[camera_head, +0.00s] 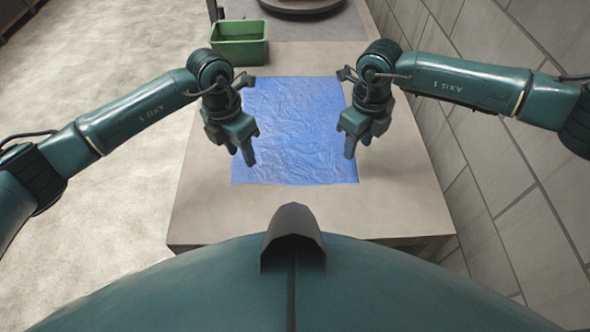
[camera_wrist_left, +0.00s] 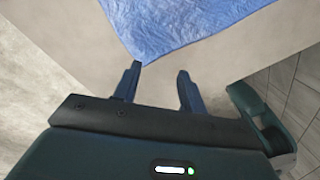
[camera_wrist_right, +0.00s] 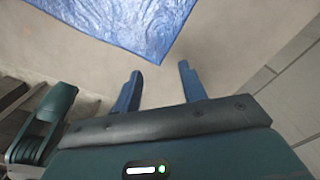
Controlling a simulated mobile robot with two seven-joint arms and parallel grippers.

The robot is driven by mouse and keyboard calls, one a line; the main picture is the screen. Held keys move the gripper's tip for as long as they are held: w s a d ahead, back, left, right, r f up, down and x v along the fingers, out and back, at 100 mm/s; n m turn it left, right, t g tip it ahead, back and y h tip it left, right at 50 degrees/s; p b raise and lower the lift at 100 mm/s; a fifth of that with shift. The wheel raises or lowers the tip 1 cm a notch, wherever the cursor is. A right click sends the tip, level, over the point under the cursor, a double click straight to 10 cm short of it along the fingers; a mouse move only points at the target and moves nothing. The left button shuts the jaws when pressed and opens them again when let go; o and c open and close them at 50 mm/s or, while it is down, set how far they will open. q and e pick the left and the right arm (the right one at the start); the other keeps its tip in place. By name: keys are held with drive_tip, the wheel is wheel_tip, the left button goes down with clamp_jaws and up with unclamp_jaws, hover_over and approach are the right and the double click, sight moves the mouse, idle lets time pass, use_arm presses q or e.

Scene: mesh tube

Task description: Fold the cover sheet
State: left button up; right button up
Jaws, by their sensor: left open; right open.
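The cover sheet (camera_head: 293,130) is a crinkled blue rectangle lying flat and spread out on the table. My left gripper (camera_head: 247,155) is open and empty above the sheet's left edge in the head view. In the left wrist view a corner of the sheet (camera_wrist_left: 160,25) lies just beyond the open left fingers (camera_wrist_left: 155,80). My right gripper (camera_head: 358,148) is open and empty above the sheet's right edge. In the right wrist view another corner of the sheet (camera_wrist_right: 125,25) lies just beyond the open right fingers (camera_wrist_right: 160,82). Neither gripper holds the sheet.
The sheet lies on a beige table (camera_head: 205,205) with bare surface around it. A green bin (camera_head: 239,42) stands at the back left. A dark round object (camera_head: 303,5) is at the far end. A tiled wall (camera_head: 490,140) runs close along the right side.

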sight(235, 172)
use_arm(q)
drive_tip(key=shift+y, duration=0.6)
drive_tip(key=f, duration=0.2)
drive_tip(key=w+a+f, duration=0.1)
drive_tip(key=f, duration=0.1)
drive_tip(key=a+f, duration=0.1)
drive_tip(key=f, duration=0.2)
drive_tip(key=shift+w+a, duration=0.1)
drive_tip(key=shift+w, duration=0.15)
use_arm(e)
wheel_tip(235, 172, down, 8)
drive_tip(key=shift+w+r, duration=0.1)
use_arm(q)
drive_tip(key=shift+f, duration=0.1)
drive_tip(key=shift+c, duration=0.5)
use_arm(e)
drive_tip(key=shift+c, duration=0.5)
use_arm(q)
drive_tip(key=c, duration=0.8)
use_arm(e)
drive_tip(key=shift+d+f, duration=0.15)
drive_tip(key=shift+f, duration=0.05)
drive_tip(key=c, duration=0.8)
use_arm(q)
drive_tip(key=shift+a, duration=0.15)
clamp_jaws()
use_arm(e)
clamp_jaws()
drive_tip(key=shift+d, duration=0.1)
